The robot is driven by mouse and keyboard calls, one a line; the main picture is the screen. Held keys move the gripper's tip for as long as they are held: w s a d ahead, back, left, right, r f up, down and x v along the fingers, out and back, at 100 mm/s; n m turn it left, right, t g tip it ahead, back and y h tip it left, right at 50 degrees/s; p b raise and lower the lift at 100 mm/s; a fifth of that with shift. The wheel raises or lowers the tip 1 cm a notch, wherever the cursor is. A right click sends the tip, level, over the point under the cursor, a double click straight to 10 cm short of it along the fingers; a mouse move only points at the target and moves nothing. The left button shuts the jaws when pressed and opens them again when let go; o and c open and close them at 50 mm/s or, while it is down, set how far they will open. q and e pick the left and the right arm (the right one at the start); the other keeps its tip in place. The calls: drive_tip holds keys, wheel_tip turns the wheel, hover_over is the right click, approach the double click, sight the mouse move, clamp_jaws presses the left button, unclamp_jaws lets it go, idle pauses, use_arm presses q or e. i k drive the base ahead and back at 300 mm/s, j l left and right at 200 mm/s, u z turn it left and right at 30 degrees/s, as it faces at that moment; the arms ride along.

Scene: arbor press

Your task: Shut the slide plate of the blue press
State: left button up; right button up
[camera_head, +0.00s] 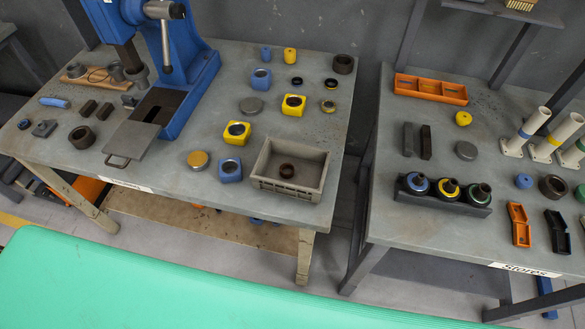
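The blue press (196,84) stands on the left table, toward its back. Its slide plate (134,138) is a flat grey plate with a small loop handle (117,162) at its front end. The plate sticks out of the press base toward the table's front edge. Behind the plate, a dark opening (160,105) shows in the base, so the plate is drawn out. Nothing lies on the plate. Neither of my grippers shows in this view.
Beside the plate are a dark ring (82,137) on the left and a gold-lidded tin (198,160) on the right. A grey bin (316,168) holds a dark ring. Yellow and blue blocks stand right of the press. A green surface (150,285) fills the foreground.

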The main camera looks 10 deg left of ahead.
sight(133, 140)
drive_tip(key=u, duration=1.75)
